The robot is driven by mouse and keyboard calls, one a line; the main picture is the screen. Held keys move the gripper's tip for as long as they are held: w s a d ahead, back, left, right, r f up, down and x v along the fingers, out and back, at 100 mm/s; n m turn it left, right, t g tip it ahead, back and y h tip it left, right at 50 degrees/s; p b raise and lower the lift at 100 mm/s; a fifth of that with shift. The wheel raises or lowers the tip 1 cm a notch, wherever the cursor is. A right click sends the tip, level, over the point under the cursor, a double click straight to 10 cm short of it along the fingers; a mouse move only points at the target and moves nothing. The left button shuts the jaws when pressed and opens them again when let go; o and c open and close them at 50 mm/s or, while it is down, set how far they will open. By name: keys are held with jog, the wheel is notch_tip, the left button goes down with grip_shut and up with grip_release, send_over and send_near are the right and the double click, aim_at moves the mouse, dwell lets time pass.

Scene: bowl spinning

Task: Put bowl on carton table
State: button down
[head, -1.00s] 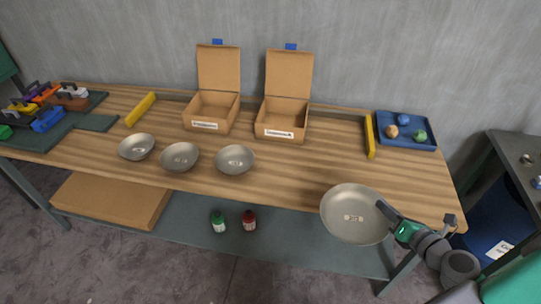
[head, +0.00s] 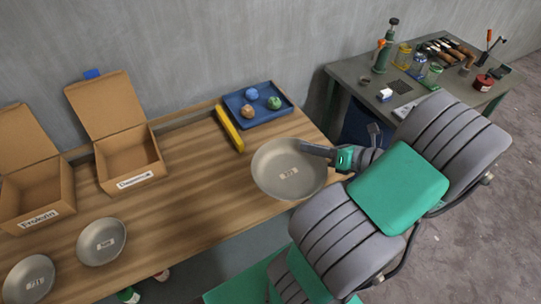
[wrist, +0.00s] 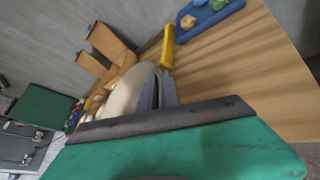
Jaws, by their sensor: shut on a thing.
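My gripper (head: 314,151) is shut on the bowl's right rim in the head view. The bowl is tilted and looks held above or just past the table's front right edge; I cannot tell its height. In the wrist view the bowl (wrist: 124,92) shows pale from its side beside the dark fingers (wrist: 158,92). The fingers hide part of its rim.
Two open cartons (head: 130,165) (head: 33,195) and two smaller bowls (head: 101,242) (head: 30,279) stand left. A yellow bar (head: 230,130) and a blue tray (head: 258,117) with balls are behind the bowl. A grey tool table (head: 425,100) is at right. The middle of the wooden table is clear.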

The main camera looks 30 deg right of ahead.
jog(key=w+f, duration=0.2)
jog(key=w, duration=0.1)
jog(key=w+d+f, duration=0.1)
jog(key=w+f, duration=0.2)
jog(key=w+d+f, duration=0.1)
jog(key=w+f, duration=0.1)
jog(key=w, duration=0.1)
jog(key=shift+w+f+b, duration=0.25)
jog(key=shift+f+b, duration=0.05)
jog(key=shift+f, duration=0.1)
notch_tip(320, 180, down, 3)
jog(key=shift+w+r, duration=0.1)
jog(key=shift+w, duration=0.05)
jog(key=shift+d+f, duration=0.1)
jog(key=shift+f, duration=0.2)
jog(key=c, duration=1.6)
grip_release()
jog(key=shift+o, duration=0.2)
